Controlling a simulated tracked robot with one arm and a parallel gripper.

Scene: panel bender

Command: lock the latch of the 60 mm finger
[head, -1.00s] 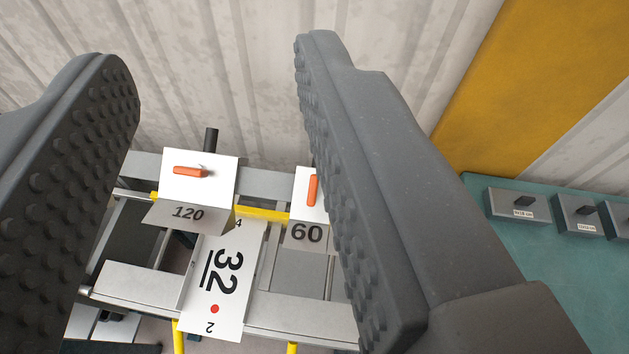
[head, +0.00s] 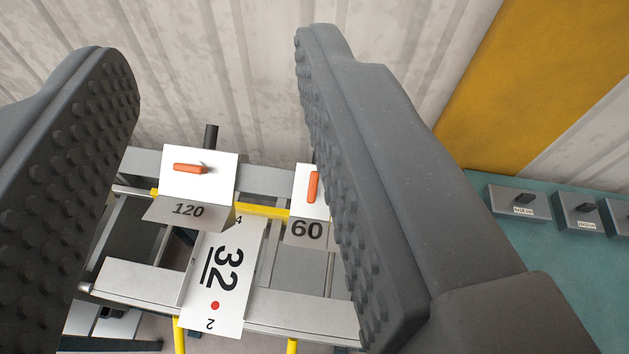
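The 60 mm finger (head: 306,232) is a white-faced block on the rail, with "60" on its grey lower face. Its orange latch (head: 312,187) stands upright, in line with the block's height. The right part of this finger is hidden behind my gripper's right finger. The 120 finger (head: 190,210) sits to its left, and its orange latch (head: 190,168) lies crosswise. My gripper (head: 222,190) is open and empty, its two studded pads wide apart in the foreground. Both blocks show between or beside the pads, farther from the camera.
A white plate (head: 228,262) marked "32" with a red dot lies below the blocks. A yellow bar (head: 262,211) runs between them on the metal frame (head: 300,318). At right, several grey labelled boxes (head: 518,202) stand on a teal surface (head: 540,250). A corrugated wall (head: 220,60) stands behind.

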